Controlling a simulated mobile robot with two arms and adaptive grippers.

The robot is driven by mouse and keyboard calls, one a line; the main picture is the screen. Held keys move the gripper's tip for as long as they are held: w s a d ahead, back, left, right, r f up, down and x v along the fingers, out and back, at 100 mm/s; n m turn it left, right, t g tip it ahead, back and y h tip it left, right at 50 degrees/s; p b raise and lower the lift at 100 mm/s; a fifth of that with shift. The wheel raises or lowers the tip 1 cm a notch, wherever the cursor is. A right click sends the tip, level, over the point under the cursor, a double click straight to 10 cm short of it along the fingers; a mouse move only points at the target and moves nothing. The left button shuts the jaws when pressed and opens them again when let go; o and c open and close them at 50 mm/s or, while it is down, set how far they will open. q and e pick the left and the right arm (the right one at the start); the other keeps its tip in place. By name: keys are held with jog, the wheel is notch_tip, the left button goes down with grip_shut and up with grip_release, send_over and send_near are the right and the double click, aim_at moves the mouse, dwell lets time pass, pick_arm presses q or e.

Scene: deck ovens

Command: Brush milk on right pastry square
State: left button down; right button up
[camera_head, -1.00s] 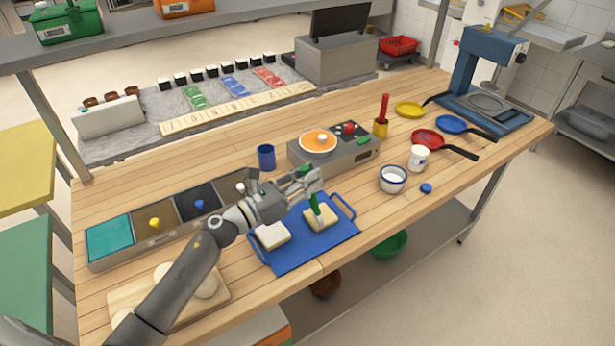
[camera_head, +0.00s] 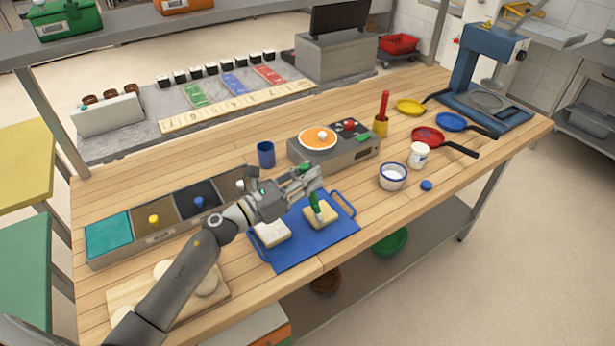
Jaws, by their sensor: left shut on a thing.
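The right pastry square (camera_head: 324,217) lies on the blue tray (camera_head: 300,250), beside the left pastry square (camera_head: 271,233). My left gripper (camera_head: 311,181) is shut on a green-handled brush (camera_head: 315,203). The brush points down, and its tip is at the top of the right square; I cannot tell for certain that it touches. A white bowl with a dark rim (camera_head: 393,176) holding something white stands right of the tray. My right gripper is not in view.
A cooker with an orange-topped pan (camera_head: 318,138) stands behind the tray. A blue cup (camera_head: 266,155) is at its left. A white jar (camera_head: 418,156) and a blue lid (camera_head: 426,185) are near the bowl. A board with dough balls (camera_head: 207,284) lies at front left.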

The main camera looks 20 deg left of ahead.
pick_arm(q)
jog(key=shift+f+b, duration=0.3)
dwell(0.4)
jog(key=shift+w+d, duration=0.2)
jog(key=shift+d, duration=0.4)
jog(key=shift+w+d, duration=0.2)
jog(key=shift+d, duration=0.4)
jog(key=x, duration=0.2)
jog(key=shift+w+d+f, duration=0.2)
jog(key=shift+d, duration=0.1)
jog(key=shift+a, duration=0.1)
jog(key=shift+w+a+r+b, duration=0.1)
jog(key=shift+w+a+b, duration=0.1)
jog(key=shift+a+b, duration=0.15)
